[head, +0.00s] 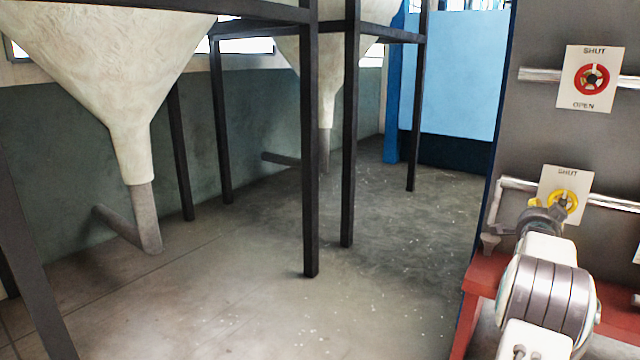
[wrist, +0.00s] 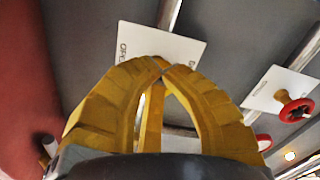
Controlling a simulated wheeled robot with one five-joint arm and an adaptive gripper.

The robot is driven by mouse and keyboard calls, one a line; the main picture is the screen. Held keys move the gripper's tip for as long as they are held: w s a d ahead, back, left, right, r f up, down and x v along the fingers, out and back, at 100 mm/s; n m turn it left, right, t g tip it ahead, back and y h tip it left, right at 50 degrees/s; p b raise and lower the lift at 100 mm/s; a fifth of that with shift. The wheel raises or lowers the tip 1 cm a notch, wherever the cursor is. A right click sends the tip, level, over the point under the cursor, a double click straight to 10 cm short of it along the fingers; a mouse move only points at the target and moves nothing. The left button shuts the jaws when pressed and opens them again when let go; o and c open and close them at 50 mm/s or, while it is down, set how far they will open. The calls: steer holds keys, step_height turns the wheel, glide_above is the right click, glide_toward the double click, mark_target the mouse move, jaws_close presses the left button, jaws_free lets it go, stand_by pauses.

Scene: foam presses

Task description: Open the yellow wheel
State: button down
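The yellow wheel (head: 562,203) is on a white plate on the grey panel at the right, with "SHUT" printed at the plate's top. My gripper (head: 545,208) is at the wheel and covers its lower left part. In the wrist view my gripper's yellow fingers (wrist: 161,66) bow inward and come together at their tips in front of the white plate (wrist: 150,42). A narrow yellow strip (wrist: 151,125) shows between the fingers and appears to be part of the wheel. Most of the wheel is hidden there, and its yellow blends with the fingers.
A red wheel (head: 591,78) on its own plate is above, and a red wheel (wrist: 296,108) shows in the wrist view. Pipes (head: 518,184) run along the panel. A red bench (head: 478,283) stands below. Pale hoppers (head: 125,80) on black frames stand left, with open floor (head: 390,260) between.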

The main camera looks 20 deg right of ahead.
steer(key=p+x, duration=0.6)
steer(key=shift+r, duration=0.2)
steer(key=shift+w+d, duration=0.1)
steer(key=shift+d, duration=0.05)
stand_by(0.5)
steer(key=shift+w+a+r+b, duration=0.1)
steer(key=shift+w+a+b, duration=0.15)
steer(key=shift+b, duration=0.9)
steer(key=b+v, duration=0.3)
steer(key=b, duration=0.2)
steer(key=b+v, duration=0.2)
steer(key=shift+s+a+f+b, duration=0.2)
steer(key=shift+a+f+b, duration=0.1)
steer(key=shift+b, duration=0.05)
